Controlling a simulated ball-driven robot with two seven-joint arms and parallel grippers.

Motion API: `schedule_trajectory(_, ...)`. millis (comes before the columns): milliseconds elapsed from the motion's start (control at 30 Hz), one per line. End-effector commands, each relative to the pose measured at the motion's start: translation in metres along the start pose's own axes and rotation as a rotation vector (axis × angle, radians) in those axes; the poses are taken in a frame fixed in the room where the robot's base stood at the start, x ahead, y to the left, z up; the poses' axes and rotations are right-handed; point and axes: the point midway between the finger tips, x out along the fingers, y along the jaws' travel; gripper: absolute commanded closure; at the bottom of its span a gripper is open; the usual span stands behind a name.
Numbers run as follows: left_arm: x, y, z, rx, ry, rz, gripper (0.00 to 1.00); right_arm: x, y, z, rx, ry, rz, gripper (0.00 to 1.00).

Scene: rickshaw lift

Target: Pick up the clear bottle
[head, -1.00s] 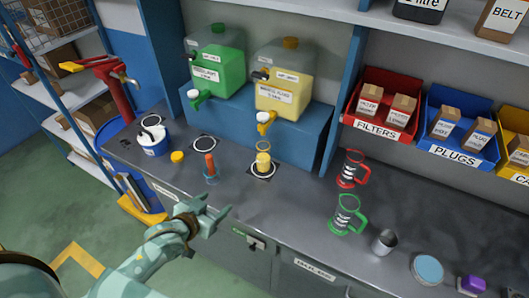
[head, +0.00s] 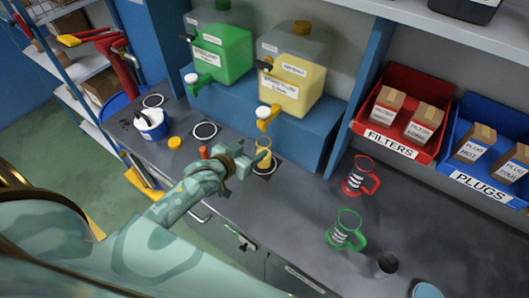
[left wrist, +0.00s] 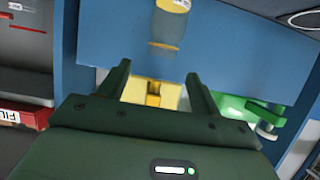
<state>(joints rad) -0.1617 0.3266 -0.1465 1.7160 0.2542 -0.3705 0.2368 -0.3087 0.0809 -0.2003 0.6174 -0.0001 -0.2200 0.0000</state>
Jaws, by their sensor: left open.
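The clear bottle (head: 264,147), with yellow liquid in it, stands upright on the bench under the yellow tap (head: 266,117). My left gripper (head: 252,161) is open and empty, close in front of the bottle and overlapping its lower part. In the left wrist view the picture is turned over; the bottle (left wrist: 172,22) shows at the top, beyond the two spread fingers (left wrist: 160,75). The yellow tap (left wrist: 150,95) shows between the fingers. Whether a finger touches the bottle cannot be told. My right gripper is out of view.
Green (head: 222,50) and yellow (head: 292,70) fluid containers stand on a blue step behind. The orange-topped item (head: 203,152) is partly hidden by my left arm. A red-rimmed jug (head: 357,177) and a green-rimmed jug (head: 344,232) stand to the right, with clear bench between.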

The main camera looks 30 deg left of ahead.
Motion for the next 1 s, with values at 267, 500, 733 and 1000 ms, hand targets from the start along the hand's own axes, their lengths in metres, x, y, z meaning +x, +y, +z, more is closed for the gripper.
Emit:
schedule_trajectory(267,0.046,0.0,0.001,0.0,0.001,0.0,0.36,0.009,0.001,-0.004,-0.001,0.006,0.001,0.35)
schedule_trajectory(500,0.075,-0.003,0.004,-0.001,0.001,-0.001,0.36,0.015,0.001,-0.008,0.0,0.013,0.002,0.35)
schedule_trajectory(733,0.1,-0.003,0.005,0.0,0.0,0.0,0.36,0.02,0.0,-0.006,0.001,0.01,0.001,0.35)
schedule_trajectory(1000,0.1,-0.003,0.005,0.0,0.0,0.0,0.55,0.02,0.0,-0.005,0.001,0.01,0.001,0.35)
